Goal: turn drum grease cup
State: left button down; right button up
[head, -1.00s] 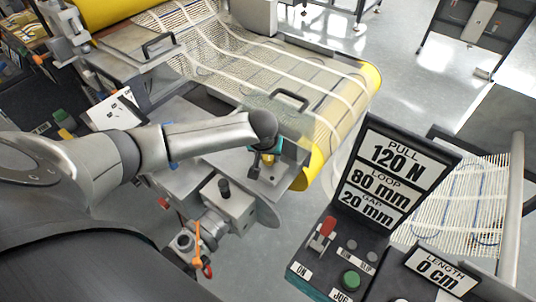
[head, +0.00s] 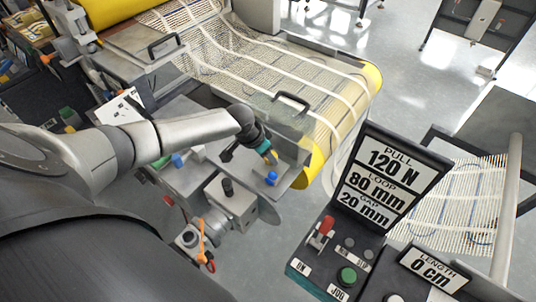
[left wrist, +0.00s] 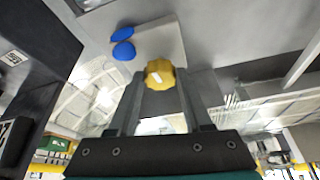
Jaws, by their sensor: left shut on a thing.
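The grease cup's yellow scalloped cap (left wrist: 160,75) sits between my left fingertips in the left wrist view, with the fingers shut on its sides. In the head view a small part of the yellow cap (head: 269,157) shows at the tip of my left gripper (head: 265,151). The gripper is tilted, by a grey block (head: 289,149) on the grey plate (head: 250,177). A blue knob-like part (head: 271,178) stands in front of the cap and also shows in the left wrist view (left wrist: 124,50). My right gripper is out of view.
A dark valve-like knob (head: 228,187) and an orange lever (head: 201,243) stand nearer. The yellow-edged mesh conveyor (head: 372,77) lies behind. A control panel with a PULL 120 N sign (head: 393,160) and a green button (head: 347,276) stands at right.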

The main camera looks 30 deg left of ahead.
pick_arm(q)
jog(key=shift+m, duration=0.6)
jog(key=shift+c, duration=1.6)
grip_release()
jog(key=shift+a+r, duration=0.1)
jog(key=shift+s+r, duration=0.1)
jog(key=shift+r, duration=0.2)
jog(key=s+a, duration=0.1)
jog(key=s, duration=0.2)
jog(key=s+a, duration=0.2)
jog(key=s, duration=0.2)
jog(key=s+a, duration=0.1)
jog(key=s, duration=0.3)
jog(key=shift+s+a+r, duration=0.15)
jog(key=shift+a, duration=0.2)
